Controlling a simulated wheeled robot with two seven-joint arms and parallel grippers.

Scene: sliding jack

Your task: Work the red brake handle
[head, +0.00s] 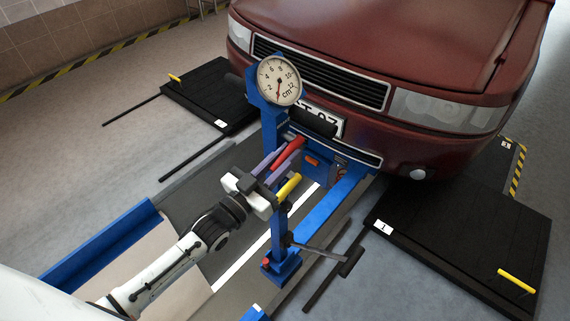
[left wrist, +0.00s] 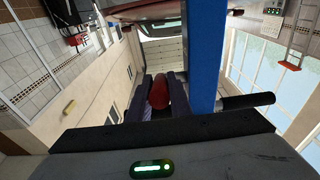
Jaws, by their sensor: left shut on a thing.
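The red brake handle (head: 289,151) slants out from the blue jack column (head: 273,128) under the car's front. My left gripper (head: 280,164) reaches it from the lower left, its purple-grey fingers on both sides of the handle. In the left wrist view the red handle (left wrist: 159,92) lies between the two fingers of my left gripper (left wrist: 160,98), which is shut on it. The handle's far end is hidden in that view. My right gripper is not in view.
A round dial gauge (head: 279,81) tops the column. A yellow handle (head: 288,187) sits just below my gripper. The dark red car (head: 390,40) is close behind. Black plates (head: 460,240) lie on both sides. A black grip (left wrist: 248,101) shows beside the blue post (left wrist: 204,55).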

